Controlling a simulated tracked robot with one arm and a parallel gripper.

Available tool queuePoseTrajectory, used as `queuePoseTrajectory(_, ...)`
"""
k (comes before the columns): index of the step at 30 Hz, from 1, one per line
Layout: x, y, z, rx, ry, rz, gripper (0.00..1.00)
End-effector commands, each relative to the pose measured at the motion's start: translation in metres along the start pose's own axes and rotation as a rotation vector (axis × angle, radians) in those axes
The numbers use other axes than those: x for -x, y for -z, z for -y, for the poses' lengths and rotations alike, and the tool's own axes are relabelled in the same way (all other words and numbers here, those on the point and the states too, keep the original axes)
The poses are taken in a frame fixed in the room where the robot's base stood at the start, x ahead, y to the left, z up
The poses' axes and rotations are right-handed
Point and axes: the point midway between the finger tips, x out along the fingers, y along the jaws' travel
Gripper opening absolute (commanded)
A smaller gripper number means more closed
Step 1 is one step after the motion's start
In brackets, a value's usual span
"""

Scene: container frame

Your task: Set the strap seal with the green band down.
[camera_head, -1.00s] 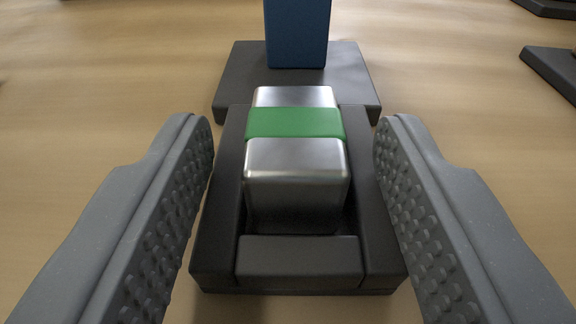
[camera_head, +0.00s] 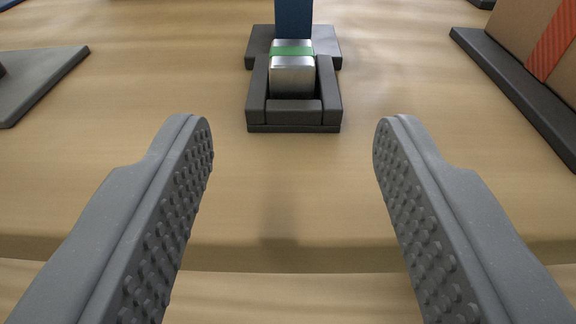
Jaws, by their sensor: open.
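The strap seal (camera_head: 292,76) is a silver metal block with a green band (camera_head: 292,49) around it. It sits upright in a dark grey cradle (camera_head: 295,128) in the upper middle of the view. My gripper (camera_head: 293,135) is open, with one textured grey finger at the left and one at the right. Nothing is between the fingers. The seal and cradle are beyond the fingertips, apart from them.
A blue post (camera_head: 293,18) stands on a dark base (camera_head: 328,44) right behind the cradle. A grey plate (camera_head: 40,76) lies at the left. A brown box with a red stripe (camera_head: 553,45) stands on a dark base (camera_head: 520,88) at the right. The wooden surface's front edge (camera_head: 290,258) is near.

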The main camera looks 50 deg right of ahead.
Motion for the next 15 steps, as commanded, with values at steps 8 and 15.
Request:
queuePoseTrajectory(8, 0.0147, 0.0, -0.0002, 0.001, 0.001, 0.001, 0.47)
queuePoseTrajectory(15, 0.0134, 0.0057, 0.004, -0.017, 0.014, 0.002, 0.47)
